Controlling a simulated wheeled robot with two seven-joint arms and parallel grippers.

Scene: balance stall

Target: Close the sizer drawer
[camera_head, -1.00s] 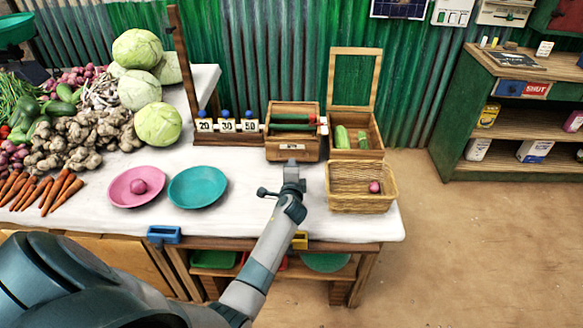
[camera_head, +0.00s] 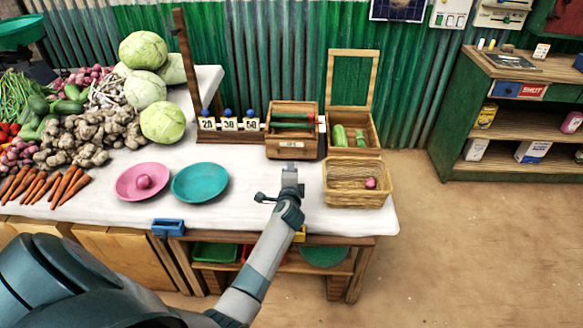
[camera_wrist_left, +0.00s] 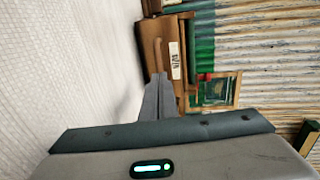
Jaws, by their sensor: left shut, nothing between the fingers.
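The sizer is a wooden box (camera_head: 293,119) with green bars across its top, standing towards the back of the white-covered table. Its drawer front (camera_head: 275,150) carries a small white label and faces me. It looks about flush with the box; I cannot tell whether a small gap is left. The drawer front and label also show in the left wrist view (camera_wrist_left: 176,66). My left gripper (camera_head: 291,170) is shut and empty, just in front of the drawer front and apart from it. In the left wrist view its fingers (camera_wrist_left: 158,92) point at the box. My right gripper is not in view.
An open-lidded wooden box (camera_head: 352,131) with green vegetables stands right of the sizer. A wicker basket (camera_head: 358,196) is right of my gripper. Number cards (camera_head: 229,124) stand to the left. Pink (camera_head: 125,187) and teal (camera_head: 199,183) plates lie left of my arm.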

